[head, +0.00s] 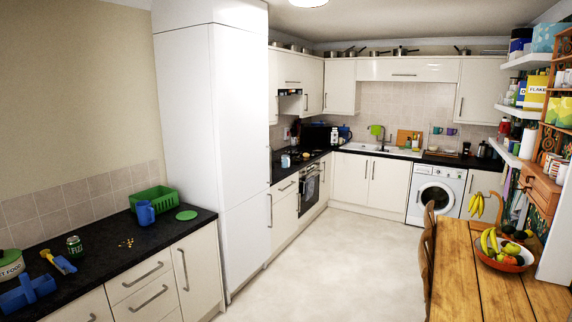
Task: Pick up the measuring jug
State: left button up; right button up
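A blue jug (145,213) with a handle stands upright on the black counter (110,246) at the left in the head view. It looks like the measuring jug, but I cannot make out any markings on it. It stands just in front of a green basket (152,199). A smaller light-blue and white vessel (285,160) stands on the far counter near the hob, too small to identify. Neither of my grippers shows in this view.
A green disc (187,215), a green can (75,246), a blue carrier (27,292) and a yellow-blue brush (59,262) lie around the left counter. A tall white cupboard (215,140) borders it. A wooden table (490,270) with a fruit bowl (505,264) stands right. The middle floor is clear.

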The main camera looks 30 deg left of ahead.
aim_at(285, 161)
jog(key=u, duration=0.4)
jog(key=k, duration=0.45)
jog(key=u, duration=0.55)
jog(key=i, duration=2.85)
jog(key=z, duration=0.35)
jog(key=i, duration=4)
jog(key=u, duration=0.1)
